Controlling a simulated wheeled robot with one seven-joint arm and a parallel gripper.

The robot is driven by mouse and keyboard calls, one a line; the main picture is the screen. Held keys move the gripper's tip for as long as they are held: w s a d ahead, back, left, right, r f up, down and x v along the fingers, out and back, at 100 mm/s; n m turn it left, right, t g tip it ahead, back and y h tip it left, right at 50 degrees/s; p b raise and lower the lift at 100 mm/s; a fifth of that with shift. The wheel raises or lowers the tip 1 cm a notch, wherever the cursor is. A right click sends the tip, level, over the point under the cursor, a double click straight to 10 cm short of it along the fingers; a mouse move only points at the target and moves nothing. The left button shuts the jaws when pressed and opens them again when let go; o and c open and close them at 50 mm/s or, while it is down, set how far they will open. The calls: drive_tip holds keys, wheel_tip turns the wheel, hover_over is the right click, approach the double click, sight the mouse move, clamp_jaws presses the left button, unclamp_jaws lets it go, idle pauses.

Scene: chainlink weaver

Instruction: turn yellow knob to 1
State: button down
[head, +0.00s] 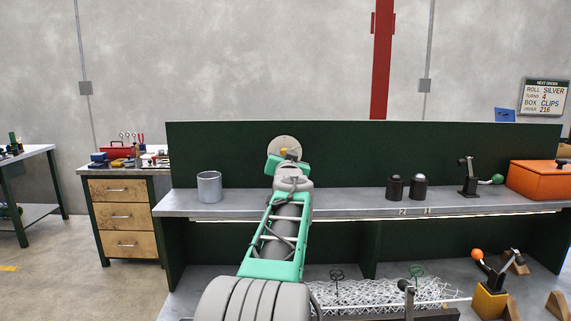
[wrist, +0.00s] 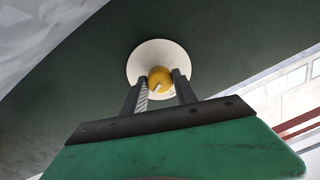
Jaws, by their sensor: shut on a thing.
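The yellow knob (wrist: 160,80) sits at the centre of a pale round dial plate (wrist: 146,56) on the dark green back panel. A light pointer line shows on the knob's face, slanting in the wrist view. My gripper (wrist: 161,78) has a finger on each side of the knob and is shut on it. In the head view the yellow knob (head: 283,152) and dial plate (head: 287,143) show just above my gripper (head: 284,160), which partly covers them. Numbers on the dial cannot be read in either view.
A grey metal cup (head: 209,187) stands on the shelf left of my arm. Two dark-based domed pieces (head: 395,188) (head: 419,187), a green-knobbed lever (head: 469,179) and an orange box (head: 541,179) stand to the right. Wire mesh (head: 385,293) lies on the lower bench.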

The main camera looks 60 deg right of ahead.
drive_tip(key=shift+f+m+b, duration=0.1)
drive_tip(key=shift+m+b, duration=0.2)
drive_tip(key=shift+m, duration=0.4)
drive_tip(key=c, duration=1)
unclamp_jaws()
drive_tip(key=shift+o, duration=0.2)
drive_tip(key=b+v, duration=0.2)
drive_tip(key=v, duration=0.5)
drive_tip(key=shift+a, duration=0.35)
drive_tip(key=shift+s, duration=0.2)
